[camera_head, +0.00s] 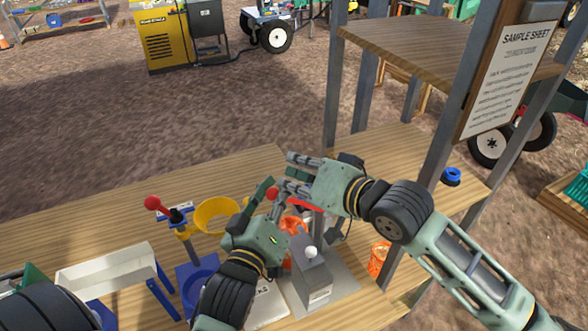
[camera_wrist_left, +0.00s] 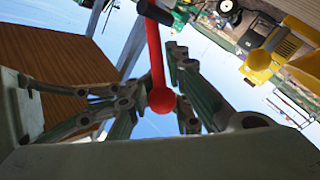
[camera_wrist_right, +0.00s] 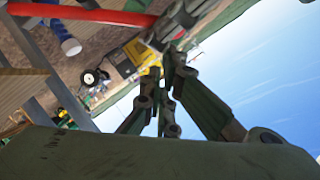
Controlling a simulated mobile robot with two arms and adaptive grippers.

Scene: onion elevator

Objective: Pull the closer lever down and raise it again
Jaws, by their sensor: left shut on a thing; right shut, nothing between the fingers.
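A red lever with a round knob (camera_head: 272,193) shows beside my grippers in the head view; its arm runs right, partly behind my right gripper. In the left wrist view the red lever (camera_wrist_left: 156,60) lies between my left fingers with its knob near the palm. My left gripper (camera_head: 268,190) is shut on this lever. My right gripper (camera_head: 288,172) is shut and empty, just above and beside the lever, its fingers pointing left. In the right wrist view a red bar (camera_wrist_right: 80,13) crosses the top left. A second red-knobbed lever (camera_head: 153,203) stands farther left.
A yellow bowl (camera_head: 216,213) and a blue stand (camera_head: 193,282) are left of my left gripper. A grey box with a white ball (camera_head: 312,275) stands below the grippers. A metal post (camera_head: 450,110) and orange cup (camera_head: 379,258) are at right. The wooden table (camera_head: 70,225) is bare at its far left.

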